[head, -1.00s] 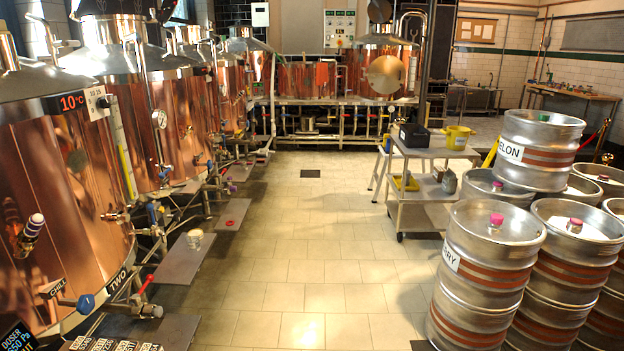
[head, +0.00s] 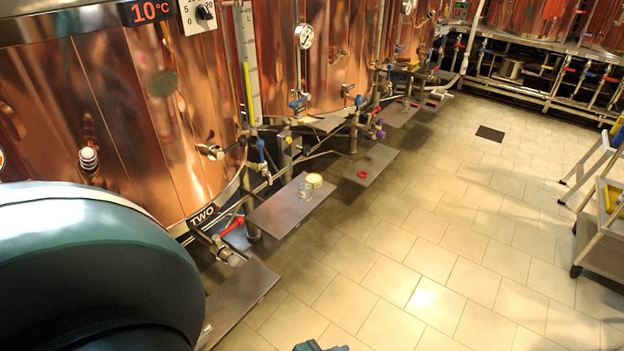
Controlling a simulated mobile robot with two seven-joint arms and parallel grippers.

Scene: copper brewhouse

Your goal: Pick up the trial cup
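A small clear cup (head: 306,190), which looks like the trial cup, stands on a flat grey shelf plate (head: 275,214) in front of the copper tank marked TWO. A round cream-yellow piece (head: 314,181) shows right beside or behind it; I cannot tell whether the two touch. No gripper fingers are in view. A large dark teal part of my arm fills the lower left, and a small teal part of mine shows at the bottom edge. Both are apart from the cup in the picture.
A red-handled valve (head: 232,226) and pipes are close left of the cup's plate. A lower grey plate (head: 240,299) lies nearer. Another plate to the right holds a red ring (head: 362,174). The tiled floor (head: 430,255) is clear; a trolley (head: 604,225) stands at right.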

